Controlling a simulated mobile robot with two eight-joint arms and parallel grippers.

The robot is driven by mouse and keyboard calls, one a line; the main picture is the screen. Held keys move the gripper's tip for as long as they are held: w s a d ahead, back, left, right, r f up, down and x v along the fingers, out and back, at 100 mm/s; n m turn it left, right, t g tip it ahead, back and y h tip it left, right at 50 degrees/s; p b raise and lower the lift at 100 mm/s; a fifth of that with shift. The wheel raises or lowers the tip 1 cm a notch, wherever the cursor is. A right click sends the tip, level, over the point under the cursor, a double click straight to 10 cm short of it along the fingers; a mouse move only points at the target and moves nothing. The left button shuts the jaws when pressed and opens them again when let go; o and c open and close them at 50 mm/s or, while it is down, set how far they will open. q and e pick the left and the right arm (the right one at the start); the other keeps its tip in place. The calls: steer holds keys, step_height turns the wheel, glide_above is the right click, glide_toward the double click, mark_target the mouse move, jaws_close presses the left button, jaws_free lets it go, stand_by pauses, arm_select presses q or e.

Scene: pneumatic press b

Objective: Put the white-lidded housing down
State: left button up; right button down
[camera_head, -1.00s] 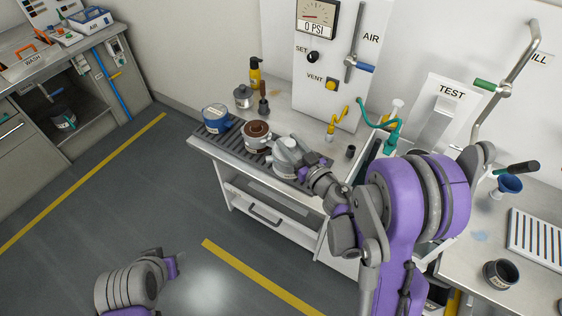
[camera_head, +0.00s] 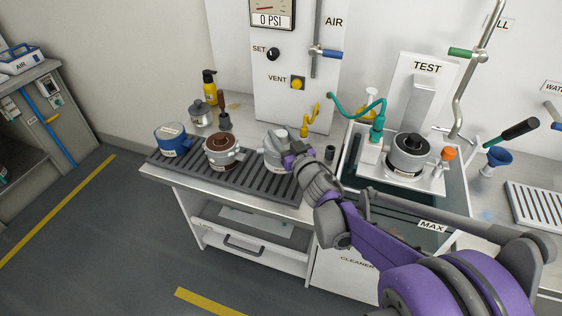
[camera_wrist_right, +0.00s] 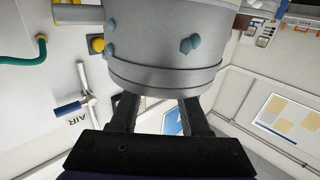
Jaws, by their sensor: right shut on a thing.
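The white-lidded housing (camera_head: 275,152), a pale grey pot with a light lid, is at the right end of the dark slatted rack (camera_head: 240,180). My right gripper (camera_head: 291,158) is shut on it from the right. In the right wrist view the housing's grey body (camera_wrist_right: 165,45) with bluish bolts fills the top, and the fingers of my right gripper (camera_wrist_right: 160,103) reach its banded lower edge. I cannot tell whether its base touches the rack. My left gripper is not in view.
A brown-lidded housing (camera_head: 222,152) and a blue-lidded housing (camera_head: 172,139) stand to the left on the rack. A dark-topped pot (camera_head: 408,155) is at the TEST station (camera_head: 427,67).

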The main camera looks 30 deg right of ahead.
steer(key=shift+f+b, duration=0.65)
steer(key=shift+f, duration=2.45)
steer(key=shift+f, duration=0.15)
steer(key=shift+c, duration=1.9)
jaws_free()
